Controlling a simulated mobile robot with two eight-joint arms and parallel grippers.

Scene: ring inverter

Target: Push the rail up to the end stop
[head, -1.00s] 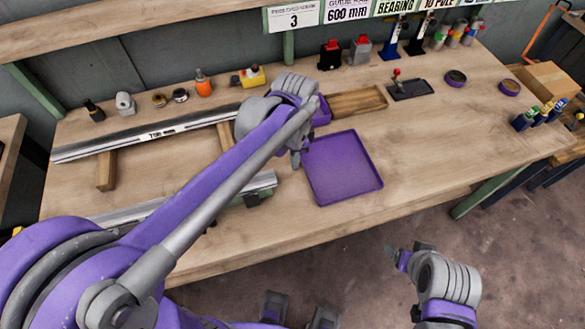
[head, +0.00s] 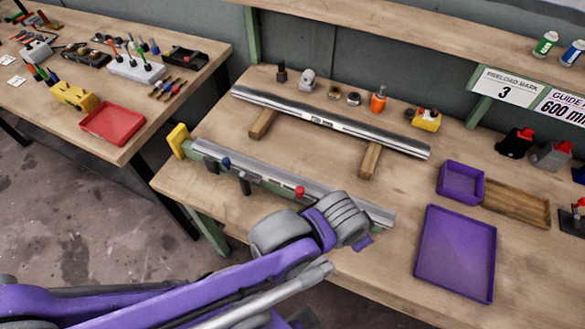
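A silver rail (head: 265,178) lies along a green fixture (head: 215,172) near the bench's front edge. A yellow upright block (head: 179,141), which looks like the end stop, stands at the fixture's left end. The rail's left end is close to it; I cannot tell whether they touch. Dark clamps, one with a blue knob (head: 226,162) and one with a red knob (head: 299,191), sit along the fixture. My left gripper (head: 362,241) is at the rail's right end, mostly hidden behind its own wrist. I cannot see whether it touches the rail. My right gripper is out of view.
A second, labelled rail (head: 330,122) rests on two wooden blocks (head: 370,160) behind. Purple trays (head: 455,255) and a wooden tray (head: 515,203) lie to the right. Small parts line the bench's back. Another bench with a red tray (head: 113,122) stands left, across a floor gap.

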